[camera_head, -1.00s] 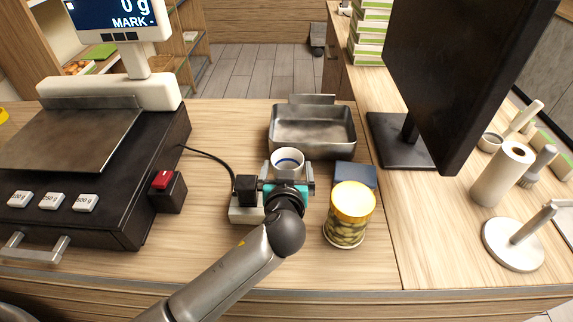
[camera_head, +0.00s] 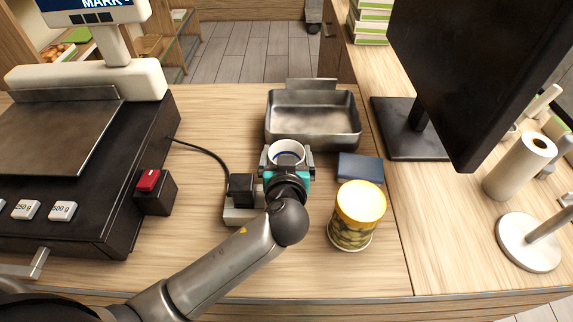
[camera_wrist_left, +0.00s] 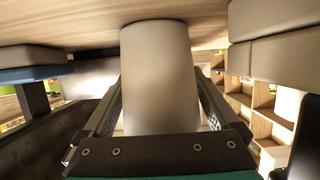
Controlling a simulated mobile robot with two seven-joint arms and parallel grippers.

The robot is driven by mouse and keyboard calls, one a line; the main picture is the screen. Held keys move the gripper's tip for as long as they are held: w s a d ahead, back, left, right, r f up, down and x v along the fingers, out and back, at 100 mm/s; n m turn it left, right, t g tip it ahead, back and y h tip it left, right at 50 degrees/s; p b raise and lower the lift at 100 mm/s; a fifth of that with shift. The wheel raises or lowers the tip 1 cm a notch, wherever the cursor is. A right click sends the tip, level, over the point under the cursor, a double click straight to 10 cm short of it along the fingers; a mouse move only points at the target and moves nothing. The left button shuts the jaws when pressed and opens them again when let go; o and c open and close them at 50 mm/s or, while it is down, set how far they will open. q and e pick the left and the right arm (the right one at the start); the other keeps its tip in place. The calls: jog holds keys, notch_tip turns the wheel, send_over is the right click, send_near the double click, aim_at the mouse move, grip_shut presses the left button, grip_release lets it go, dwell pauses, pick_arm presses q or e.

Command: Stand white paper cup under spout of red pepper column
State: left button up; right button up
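The white paper cup (camera_head: 287,151) stands upright on the counter, in front of the metal tray, with a blue ring inside its rim. My left gripper (camera_head: 287,161) is level behind it, with one finger on each side of the cup. In the left wrist view the cup (camera_wrist_left: 160,75) fills the space between the two spread fingers, and the table shows at the top of that picture. The fingers look open, close to the cup's sides; I cannot tell if they touch it. The red pepper column and its spout are not in view. My right gripper is not in view.
A metal tray (camera_head: 313,139) lies beyond the cup. A scale (camera_head: 130,190) and monitor (camera_head: 470,80) flank the area.

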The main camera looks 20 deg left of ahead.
pick_arm(q)
jog(key=c, duration=1)
